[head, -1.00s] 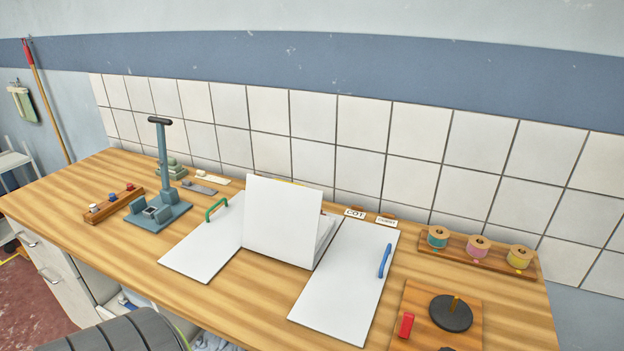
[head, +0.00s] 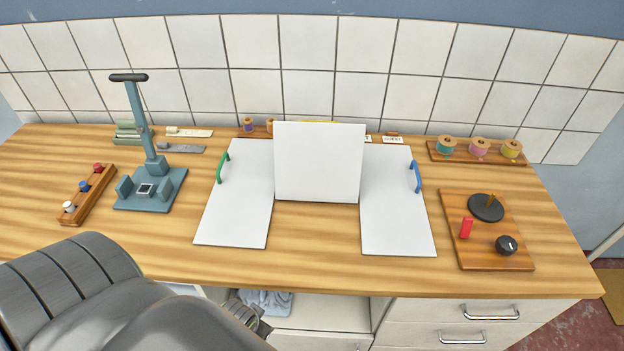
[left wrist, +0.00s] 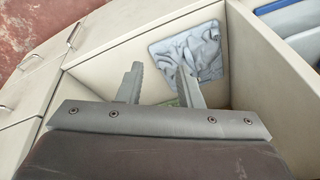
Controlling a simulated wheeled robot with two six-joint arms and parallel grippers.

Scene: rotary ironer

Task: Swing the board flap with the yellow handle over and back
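The middle white board flap (head: 319,165) stands upright on the table between two flat white boards. A thin yellow sliver (head: 318,122), apparently its handle, shows at the top edge; the rest is hidden behind the flap. The left flat board (head: 236,205) has a green handle (head: 222,167), and the right flat board (head: 395,205) has a blue handle (head: 416,176). My left gripper (left wrist: 158,78) is open and empty in the left wrist view, over an open cabinet space below the tabletop, away from the flap. My right gripper is out of view.
A blue-grey press stand (head: 150,160) and a peg rack (head: 87,194) stand left. A spool rack (head: 476,152) and a knob board (head: 492,225) lie right. A grey cloth (left wrist: 190,50) lies in the cabinet. The tabletop before the boards is clear.

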